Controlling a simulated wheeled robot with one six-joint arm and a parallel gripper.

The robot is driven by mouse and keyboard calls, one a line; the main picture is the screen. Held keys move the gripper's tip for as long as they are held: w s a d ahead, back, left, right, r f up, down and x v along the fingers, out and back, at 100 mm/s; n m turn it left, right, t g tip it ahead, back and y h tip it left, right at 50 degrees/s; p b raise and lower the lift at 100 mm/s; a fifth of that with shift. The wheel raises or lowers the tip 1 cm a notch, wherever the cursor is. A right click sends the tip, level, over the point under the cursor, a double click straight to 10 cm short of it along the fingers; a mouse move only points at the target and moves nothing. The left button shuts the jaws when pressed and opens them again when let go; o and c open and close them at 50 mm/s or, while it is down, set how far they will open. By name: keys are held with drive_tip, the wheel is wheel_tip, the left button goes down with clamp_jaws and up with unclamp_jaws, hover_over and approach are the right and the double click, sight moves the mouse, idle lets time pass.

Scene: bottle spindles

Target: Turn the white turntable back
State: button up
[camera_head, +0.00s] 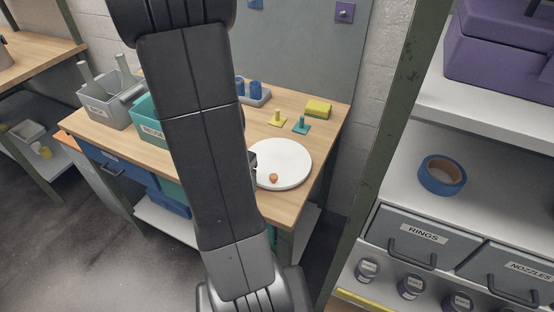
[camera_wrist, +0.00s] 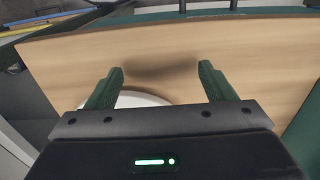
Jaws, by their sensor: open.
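The white turntable (camera_head: 290,157) is a flat round disc on the wooden workbench, right of my arm in the head view. A small orange-brown knob (camera_head: 273,178) sits near its front edge. My arm covers the disc's left side. In the wrist view my gripper (camera_wrist: 161,70) is open, with its two green fingers apart and nothing between the tips but bare wood and a shadow. A white edge of the turntable (camera_wrist: 140,99) shows low behind the left finger. The knob is not visible in the wrist view. Whether a finger touches the disc cannot be told.
A yellow peg stand (camera_head: 277,119), a teal peg stand (camera_head: 301,126) and a yellow block (camera_head: 318,108) stand behind the disc. Blue cylinders (camera_head: 255,90) stand on a tray at the back. Grey (camera_head: 107,108) and teal (camera_head: 150,130) bins are left. A shelf unit (camera_head: 420,105) stands right.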

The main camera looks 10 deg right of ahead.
idle(0.4)
wheel_tip(320, 180, up, 7)
drive_tip(key=p, duration=0.5)
drive_tip(key=shift+p, duration=0.35)
wheel_tip(320, 180, down, 8)
drive_tip(key=b, duration=0.6)
drive_tip(key=shift+r, duration=0.2)
drive_tip(key=shift+s+d+r, duration=0.15)
drive_tip(key=shift+d+r, duration=0.1)
drive_tip(key=shift+d, duration=0.2)
drive_tip(key=shift+s+d, duration=0.25)
drive_tip(key=shift+d, duration=0.15)
